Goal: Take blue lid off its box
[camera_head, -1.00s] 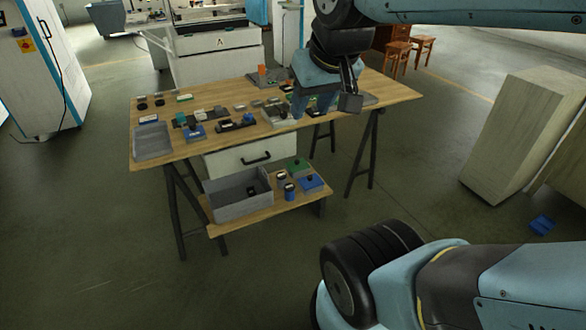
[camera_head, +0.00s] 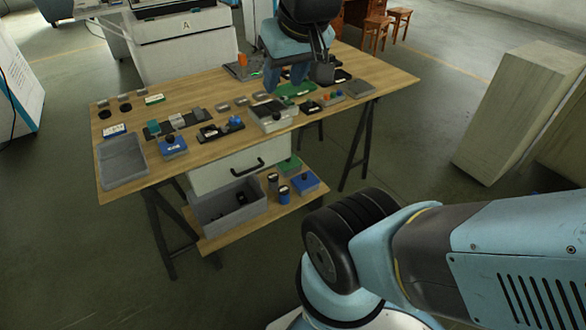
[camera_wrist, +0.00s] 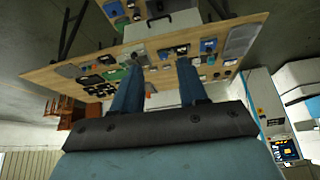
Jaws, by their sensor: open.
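Two boxes with blue lids and black knobs show in the head view. One blue-lidded box (camera_head: 173,147) stands at the tabletop's front left, beside a grey tray, and also shows in the wrist view (camera_wrist: 208,45). The other blue-lidded box (camera_head: 306,182) stands on the lower shelf at its right end. Both lids appear to sit on their boxes. My gripper (camera_head: 286,78) is open over the tabletop's back right part, up and right of the first box and apart from both. In the wrist view its fingers (camera_wrist: 158,82) are spread with nothing held between them.
The wooden table (camera_head: 215,162) holds a grey tray (camera_head: 122,162), a black rail (camera_head: 180,122) and several small parts. A grey bin (camera_head: 228,203) and a green-lidded box (camera_head: 289,164) stand on the lower shelf. A pale cabinet (camera_head: 515,110) stands right; floor between is clear.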

